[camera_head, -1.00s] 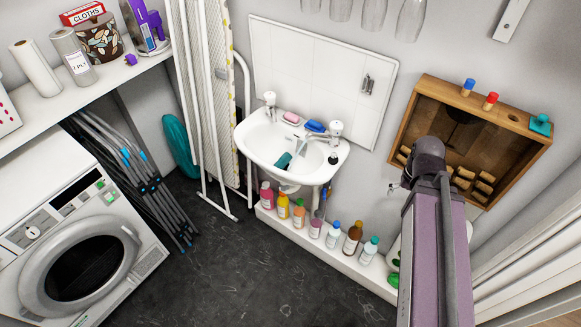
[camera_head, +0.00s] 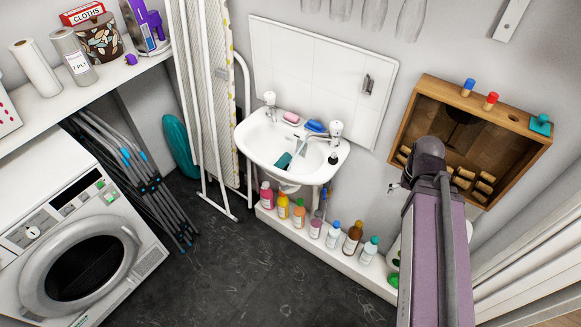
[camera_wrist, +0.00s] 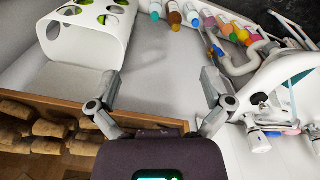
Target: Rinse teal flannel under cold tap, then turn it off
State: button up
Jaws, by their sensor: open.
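A white basin (camera_head: 252,150) is on the wall, with a left tap (camera_head: 270,100) and a right tap (camera_head: 335,131). I cannot tell which is cold, or whether water runs. A teal thing (camera_head: 284,160) lies in the bowl beside a pale streak or stick; it also shows in the wrist view (camera_wrist: 300,76). Another small teal thing (camera_head: 540,125) is on the wooden cabinet's top. I cannot tell which, if either, is the flannel. My gripper (camera_wrist: 160,98) is open and empty, in front of bare wall, left of the basin in the wrist view. My arm mostly hides it in the head view.
The wooden cabinet (camera_head: 497,122) holds corks close to my gripper. Several bottles (camera_head: 333,233) stand on a low ledge under the basin. A white holder with green-edged holes (camera_wrist: 65,32) is near the left finger. Pink soap (camera_head: 291,118) and a blue item (camera_head: 314,126) sit on the basin's rim.

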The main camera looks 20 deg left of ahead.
jog(key=shift+c, duration=1)
jog(key=n+t+y+p, duration=0.3)
jog(key=n+p, duration=0.6)
send_near(338, 125)
notch_tip(338, 125, up, 2)
jog(key=shift+s+d+r, duration=0.2)
jog(key=shift+s+d, duration=0.05)
jog(key=shift+s, duration=0.1)
jog(key=shift+f, duration=0.15)
jog(key=b+x, duration=1.3)
jog(key=shift+w+a+f, duration=0.1)
jog(key=shift+w+f, duration=0.1)
jog(key=c, duration=0.9)
